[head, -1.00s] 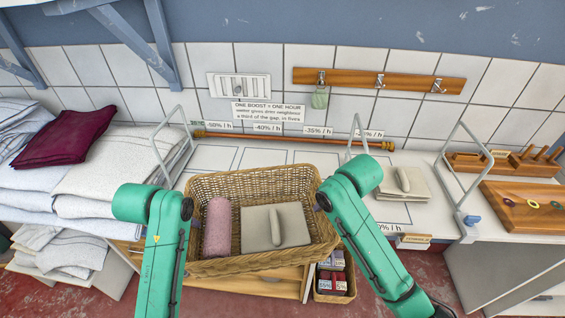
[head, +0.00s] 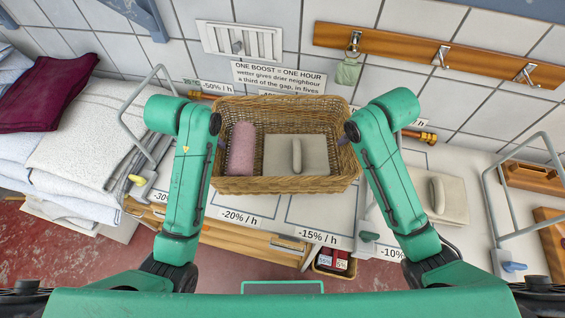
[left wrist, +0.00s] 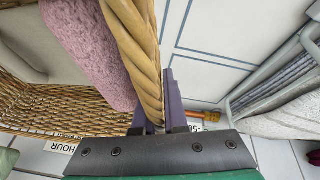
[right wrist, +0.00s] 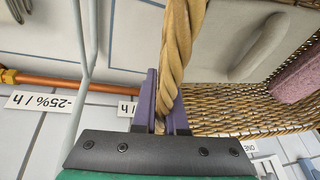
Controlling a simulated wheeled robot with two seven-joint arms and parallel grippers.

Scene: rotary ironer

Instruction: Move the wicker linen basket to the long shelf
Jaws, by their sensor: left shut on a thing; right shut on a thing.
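The wicker linen basket (head: 287,184) is upright, over the white long shelf (head: 258,207) with its outlined fields and percent labels. It holds a pink rolled towel (head: 242,149) and a beige folded cloth with a raised roll (head: 296,154). My left gripper (head: 221,138) is shut on the basket's left rim; the left wrist view shows its purple fingers around the wicker (left wrist: 147,65). My right gripper (head: 346,138) is shut on the right rim, also seen in the right wrist view (right wrist: 178,55). I cannot tell whether the basket's bottom touches the shelf.
Stacked white linen with a dark red cloth (head: 47,95) lies at the left. A wire divider (head: 135,125) stands left of the basket; another (head: 520,190) stands right. A beige folded cloth (head: 437,197) lies to the right. The tiled wall with a hook rail (head: 400,46) is behind.

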